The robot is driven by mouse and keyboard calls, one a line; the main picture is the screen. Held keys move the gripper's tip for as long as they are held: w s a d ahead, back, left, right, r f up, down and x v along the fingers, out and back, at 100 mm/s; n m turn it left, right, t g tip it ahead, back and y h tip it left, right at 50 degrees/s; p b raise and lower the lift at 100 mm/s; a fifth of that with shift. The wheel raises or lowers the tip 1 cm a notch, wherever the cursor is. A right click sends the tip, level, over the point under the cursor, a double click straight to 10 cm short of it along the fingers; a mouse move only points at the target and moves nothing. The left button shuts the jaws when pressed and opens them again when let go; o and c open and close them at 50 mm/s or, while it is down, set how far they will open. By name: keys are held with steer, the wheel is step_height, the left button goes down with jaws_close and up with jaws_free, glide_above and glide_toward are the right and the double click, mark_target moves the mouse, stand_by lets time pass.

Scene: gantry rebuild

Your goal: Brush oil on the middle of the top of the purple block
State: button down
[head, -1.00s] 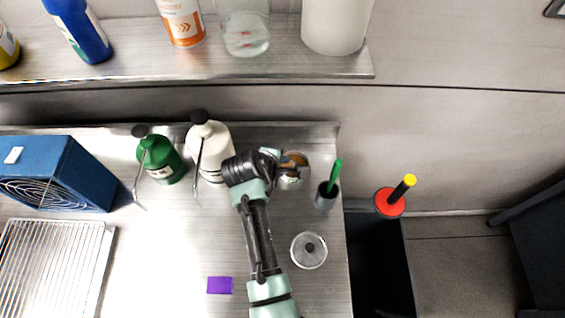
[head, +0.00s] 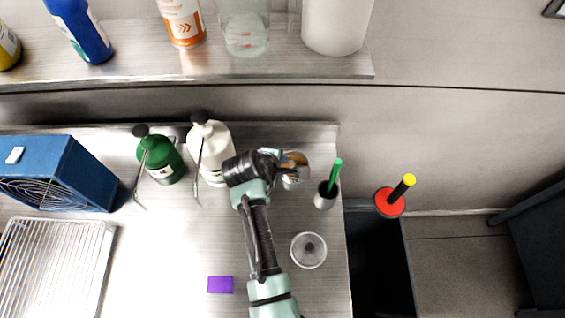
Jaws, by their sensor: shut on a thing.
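The purple block (head: 220,284) lies flat on the steel worktop, left of my forearm, with its top bare to view. My gripper (head: 294,170) is at the far end of my arm, over the back right of the worktop, well away from the block. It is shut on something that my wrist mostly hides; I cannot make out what. A green handle (head: 335,174) stands tilted in a small grey cup (head: 325,197) just right of my gripper. A round clear-grey dish (head: 309,251) sits in front of the cup. A green oil can (head: 161,160) and a white one (head: 211,150) stand at the back.
A blue fan box (head: 60,172) and a wire rack (head: 55,265) take up the left. A shelf (head: 200,66) with bottles and jars runs above the back. A red disc with a black, yellow-tipped handle (head: 390,201) is past the right edge. The middle worktop is clear.

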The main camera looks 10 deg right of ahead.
steer(key=shift+s+f, duration=0.1)
stand_by(0.4)
step_height(320, 180, up, 7)
steer(key=p, duration=0.7)
stand_by(0.8)
